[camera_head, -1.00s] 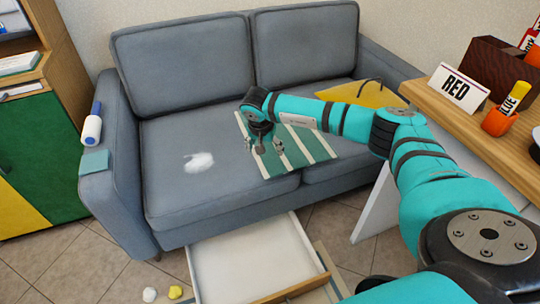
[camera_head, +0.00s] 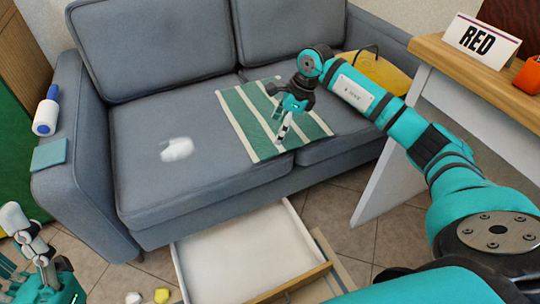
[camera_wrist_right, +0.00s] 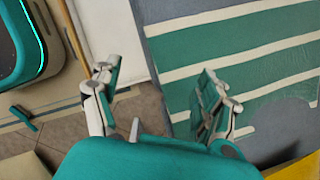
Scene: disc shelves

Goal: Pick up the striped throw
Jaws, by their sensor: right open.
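The striped throw (camera_head: 246,120), green with cream stripes, lies flat on the grey sofa seat and hangs slightly toward its front edge. My right gripper (camera_head: 284,122) is over the throw in the head view, with its fingers pointing down. In the right wrist view the right gripper (camera_wrist_right: 160,100) is open and empty, its fingers wide apart. The throw (camera_wrist_right: 240,65) fills the right side of that view, beside and behind the right finger. Whether that finger touches it I cannot tell. My left gripper (camera_head: 35,262) shows at the lower left edge, partly cut off.
The grey sofa (camera_head: 140,130) has a white patch (camera_head: 177,149) on its seat and a yellow bag (camera_head: 378,75) at the right. An open white drawer (camera_head: 235,250) sticks out below. A wooden desk (camera_head: 480,85) with a RED sign (camera_head: 480,40) stands at right.

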